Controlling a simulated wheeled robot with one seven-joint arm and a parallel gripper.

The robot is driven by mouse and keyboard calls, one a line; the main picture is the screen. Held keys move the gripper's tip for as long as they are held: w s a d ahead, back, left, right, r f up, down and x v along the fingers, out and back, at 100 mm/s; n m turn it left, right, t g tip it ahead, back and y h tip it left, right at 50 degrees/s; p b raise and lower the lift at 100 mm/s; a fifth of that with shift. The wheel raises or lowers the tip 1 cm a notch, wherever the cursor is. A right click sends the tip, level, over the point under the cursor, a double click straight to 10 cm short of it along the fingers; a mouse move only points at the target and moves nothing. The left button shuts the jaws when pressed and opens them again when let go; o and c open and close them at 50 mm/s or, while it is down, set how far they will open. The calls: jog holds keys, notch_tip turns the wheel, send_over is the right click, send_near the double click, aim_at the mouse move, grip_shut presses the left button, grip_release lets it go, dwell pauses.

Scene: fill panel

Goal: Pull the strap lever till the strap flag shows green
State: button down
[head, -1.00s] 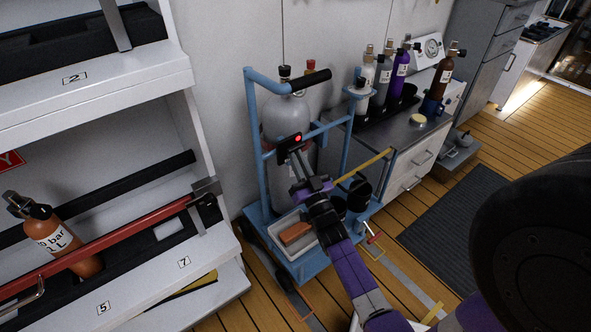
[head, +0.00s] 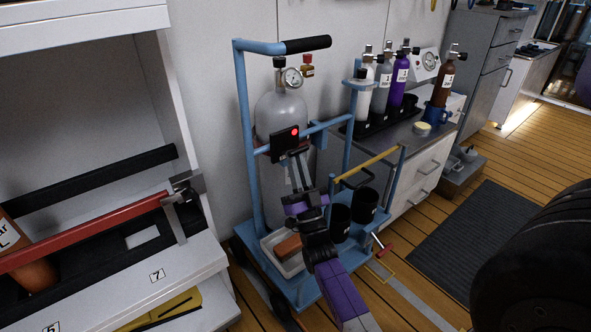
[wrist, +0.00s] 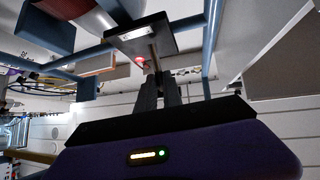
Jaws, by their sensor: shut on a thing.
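The strap flag shows red, a small lit spot (head: 294,131) on a dark box (head: 279,147) on the blue cart's crossbar, in front of a grey cylinder (head: 283,106). In the wrist view the red glow (wrist: 139,60) is beside the dark plate (wrist: 142,39). A short, thin strap lever (wrist: 153,52) sticks out from this plate. My gripper (head: 294,160) is just below the box, and in the wrist view its fingers (wrist: 156,76) are shut on the lever's end. In the head view the lever is hidden by my fingers.
The blue cart (head: 241,130) holds a tray with a brown block (head: 289,246) and black cups (head: 363,205). A white shelf (head: 190,265) with a red bar (head: 85,232) stands close on the left. A counter with several bottles (head: 382,82) is behind right.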

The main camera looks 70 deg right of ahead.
jog(key=shift+f, duration=0.1)
dwell(0.5)
jog(key=c, duration=1.5)
grip_release()
jog(key=shift+p+v, duration=0.35)
jog(key=shift+v, duration=3.55)
jog(key=shift+f, duration=0.1)
